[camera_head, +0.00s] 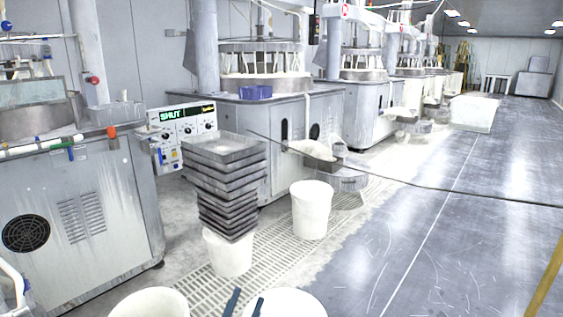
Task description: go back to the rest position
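My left gripper (245,303) shows only as two dark fingertips at the bottom edge, left of the picture's middle. The fingertips stand apart with nothing seen between them, in front of a white round bucket (295,301). The rest of this gripper and its arm are cut off by the lower edge. My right gripper is not in view.
A tall stack of grey trays (222,153) rises over a white bucket (230,256). Another white bucket (310,211) stands beside it, and one more (150,304) at lower left. Grey machines (85,215) line the left. The floor (440,230) at right is open.

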